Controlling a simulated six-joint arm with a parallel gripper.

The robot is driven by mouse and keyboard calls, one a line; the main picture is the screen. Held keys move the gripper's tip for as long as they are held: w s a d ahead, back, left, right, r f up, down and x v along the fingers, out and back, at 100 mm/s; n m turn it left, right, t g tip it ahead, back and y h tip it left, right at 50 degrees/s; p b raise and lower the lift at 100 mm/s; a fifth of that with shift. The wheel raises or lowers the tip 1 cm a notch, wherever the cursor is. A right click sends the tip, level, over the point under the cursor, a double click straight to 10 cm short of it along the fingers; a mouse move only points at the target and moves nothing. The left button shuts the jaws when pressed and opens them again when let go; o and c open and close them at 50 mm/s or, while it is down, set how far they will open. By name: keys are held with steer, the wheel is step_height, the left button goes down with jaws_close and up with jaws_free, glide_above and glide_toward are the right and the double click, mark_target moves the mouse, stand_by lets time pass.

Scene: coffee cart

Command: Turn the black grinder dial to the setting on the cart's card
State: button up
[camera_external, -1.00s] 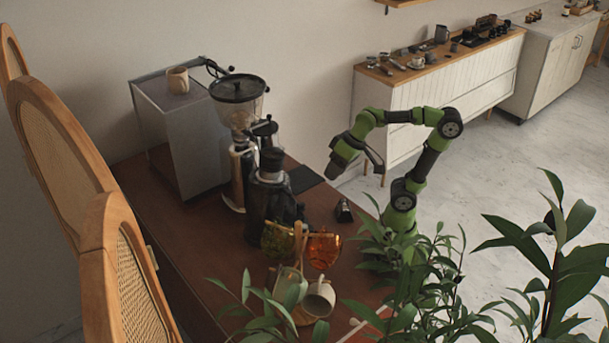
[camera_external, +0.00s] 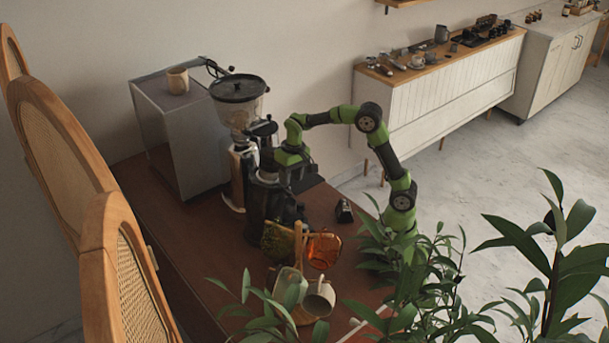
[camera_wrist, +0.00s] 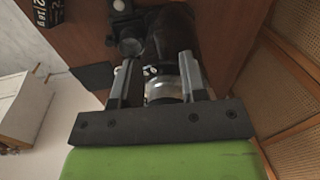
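The black grinder (camera_external: 262,205) stands on the brown cart, its upper part partly hidden by my gripper (camera_external: 303,178) at its right side. In the wrist view, my gripper (camera_wrist: 157,68) has its two fingers apart. A silvery, clear ring-like part (camera_wrist: 162,90) and the dark grinder body (camera_wrist: 168,35) show between and beyond them. I cannot tell whether the fingers touch it, nor pick out dial marks. A small dark block with white lettering, perhaps the card (camera_wrist: 48,10), is at the wrist view's top left; a small black block (camera_external: 344,211) stands on the cart in the external view.
A taller grinder with a clear hopper (camera_external: 238,105) and a grey box-shaped machine (camera_external: 180,130) with a cup (camera_external: 178,80) stand behind. A mug rack with amber glass (camera_external: 324,249) is in front. Cane chairs (camera_external: 125,270) line the left; leafy plants (camera_external: 430,280) cover the front right.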

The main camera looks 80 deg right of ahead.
mark_target(276, 201)
steer(key=shift+w+a+f, duration=0.1)
steer(key=shift+a+f, duration=0.05)
steer(key=shift+f, duration=1)
steer(key=shift+w+a+f, duration=0.1)
steer(key=shift+f, duration=1.05)
jaws_close()
